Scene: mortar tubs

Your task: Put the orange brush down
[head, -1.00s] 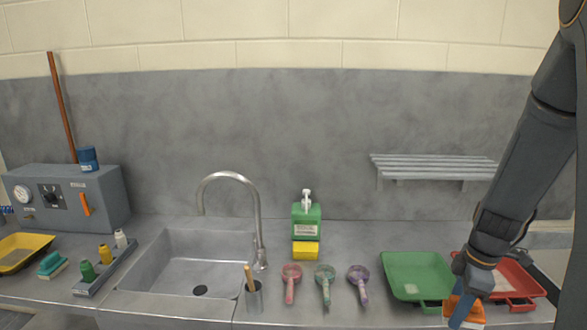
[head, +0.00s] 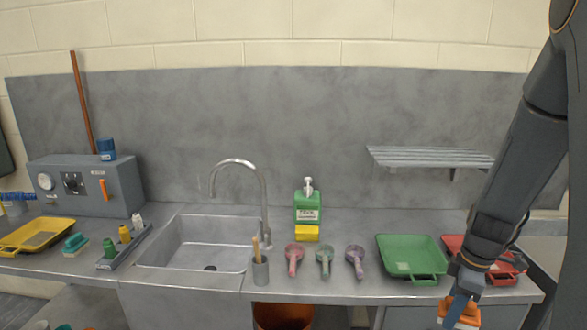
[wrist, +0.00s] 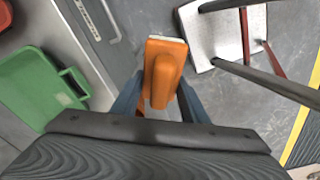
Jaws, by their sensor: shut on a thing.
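The orange brush (head: 461,312) is at the lower right of the head view, in front of the counter's front edge. It also shows in the wrist view (wrist: 163,72), where its orange back faces the camera and a pale edge shows at its far end. My gripper (head: 463,290) is shut on the brush. In the wrist view the two blue fingers (wrist: 160,95) stand on either side of it. The brush is held in the air, with the floor visible beyond it. Its bristles are mostly hidden.
The grey counter (head: 345,285) holds a green tray (head: 410,258), a red tray (head: 508,275), several coloured scoops, a sink (head: 195,245), and a teal brush (head: 75,243) at left. In the wrist view, a pale board (wrist: 228,35) with dark bars over it lies beyond the brush.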

